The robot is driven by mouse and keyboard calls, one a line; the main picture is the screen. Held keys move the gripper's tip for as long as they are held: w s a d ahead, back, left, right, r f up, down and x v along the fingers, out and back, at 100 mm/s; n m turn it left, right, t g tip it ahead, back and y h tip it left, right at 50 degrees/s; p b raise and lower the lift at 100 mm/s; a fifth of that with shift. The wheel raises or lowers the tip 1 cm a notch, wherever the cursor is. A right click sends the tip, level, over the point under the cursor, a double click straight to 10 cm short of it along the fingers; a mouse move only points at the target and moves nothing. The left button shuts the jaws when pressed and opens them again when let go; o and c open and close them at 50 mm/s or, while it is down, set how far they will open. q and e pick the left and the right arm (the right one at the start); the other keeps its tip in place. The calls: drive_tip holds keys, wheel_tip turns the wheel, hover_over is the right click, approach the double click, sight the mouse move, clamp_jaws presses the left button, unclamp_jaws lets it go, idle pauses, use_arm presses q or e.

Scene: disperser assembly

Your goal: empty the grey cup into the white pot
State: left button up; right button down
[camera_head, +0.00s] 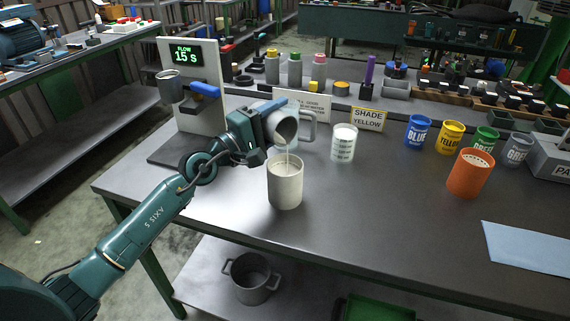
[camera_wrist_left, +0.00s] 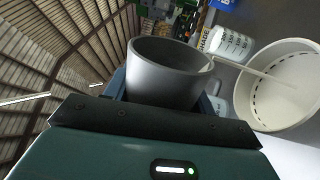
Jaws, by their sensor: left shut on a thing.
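My left gripper (camera_head: 268,128) is shut on the grey cup (camera_head: 281,124). It holds the cup tilted, above the white pot (camera_head: 285,188). A thin pale stream (camera_head: 287,158) runs from the cup's lip down into the pot. The pot stands upright on the dark table and is apart from the cup. In the left wrist view the grey cup (camera_wrist_left: 165,78) sits between the fingers, and the stream (camera_wrist_left: 250,72) reaches into the white pot (camera_wrist_left: 262,112), whose inner wall has a ring of dark marks. The cup's contents are mostly hidden. My right gripper is not in view.
A pale jug with a grey handle (camera_head: 311,125) stands close behind the cup. A clear beaker (camera_head: 343,144) is to the right, then paint tins (camera_head: 451,138) and an orange pot (camera_head: 470,174). A flow stand (camera_head: 205,110) is at left.

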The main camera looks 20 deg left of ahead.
use_arm(q)
drive_tip(key=shift+s+d+r+m, duration=0.1)
drive_tip(key=shift+d+r+m, duration=0.05)
drive_tip(key=shift+m, duration=0.35)
idle(0.6)
